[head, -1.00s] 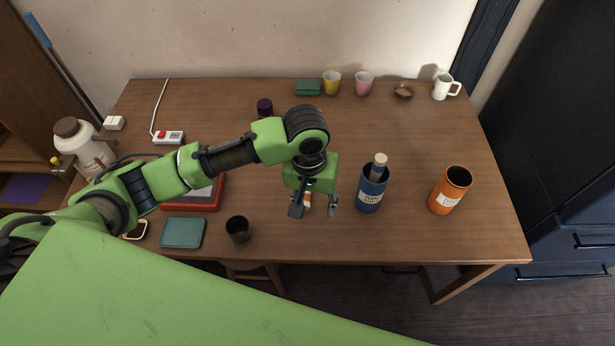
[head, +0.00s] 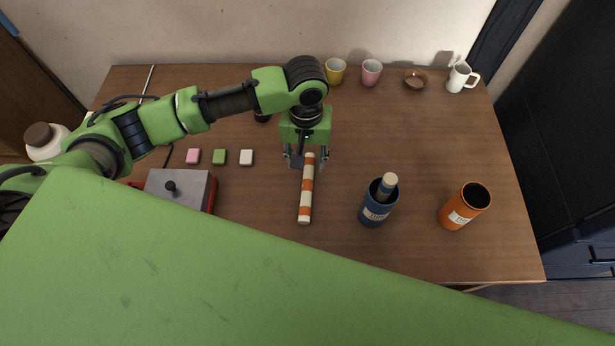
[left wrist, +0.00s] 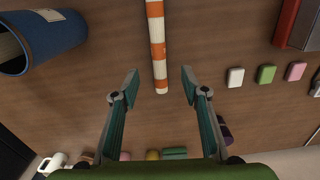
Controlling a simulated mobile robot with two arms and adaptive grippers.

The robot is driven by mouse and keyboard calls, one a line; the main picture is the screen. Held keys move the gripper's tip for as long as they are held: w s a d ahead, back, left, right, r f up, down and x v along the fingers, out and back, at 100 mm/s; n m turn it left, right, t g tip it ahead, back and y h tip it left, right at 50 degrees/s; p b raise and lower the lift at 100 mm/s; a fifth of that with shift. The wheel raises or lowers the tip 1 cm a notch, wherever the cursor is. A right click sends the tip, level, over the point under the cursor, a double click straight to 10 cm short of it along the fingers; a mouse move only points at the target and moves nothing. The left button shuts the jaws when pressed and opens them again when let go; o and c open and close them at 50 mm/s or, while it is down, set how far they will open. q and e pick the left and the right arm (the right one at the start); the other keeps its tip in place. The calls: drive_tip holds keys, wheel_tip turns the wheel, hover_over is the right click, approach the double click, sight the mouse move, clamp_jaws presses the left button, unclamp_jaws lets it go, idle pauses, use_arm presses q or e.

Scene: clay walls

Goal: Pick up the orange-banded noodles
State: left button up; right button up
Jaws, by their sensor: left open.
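The orange-banded noodles (head: 305,201) are a slim cream stick with orange bands, lying on the table and pointing from front to back. My left gripper (head: 306,160) is open and empty at their far end. In the left wrist view the noodles (left wrist: 158,30) come in from the top, and their end lies between the spread fingertips of my left gripper (left wrist: 159,75), with a gap on both sides. How high the fingertips are above the table is hard to tell. My right gripper is not in view.
A blue canister (head: 373,213) holding a pale stick stands right of the noodles, and an orange canister (head: 460,210) stands farther right. Pink, green and white blocks (head: 246,158) and a grey-topped red box (head: 175,190) lie to the left. Cups (head: 371,73) line the back.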

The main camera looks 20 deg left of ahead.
use_arm(q)
hover_over(307, 184)
wheel_tip(307, 184, down, 6)
drive_tip(key=shift+s+r, duration=0.15)
drive_tip(key=shift+r, duration=0.05)
drive_tip(key=shift+f, duration=0.6)
wheel_tip(307, 184, down, 4)
drive_tip(key=shift+d+r+p, duration=0.1)
drive_tip(key=shift+r+p, duration=0.15)
drive_tip(key=shift+p, duration=0.35)
drive_tip(key=shift+f, duration=0.55)
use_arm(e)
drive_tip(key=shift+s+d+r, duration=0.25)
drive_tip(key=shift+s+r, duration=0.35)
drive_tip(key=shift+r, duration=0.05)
use_arm(q)
clamp_jaws()
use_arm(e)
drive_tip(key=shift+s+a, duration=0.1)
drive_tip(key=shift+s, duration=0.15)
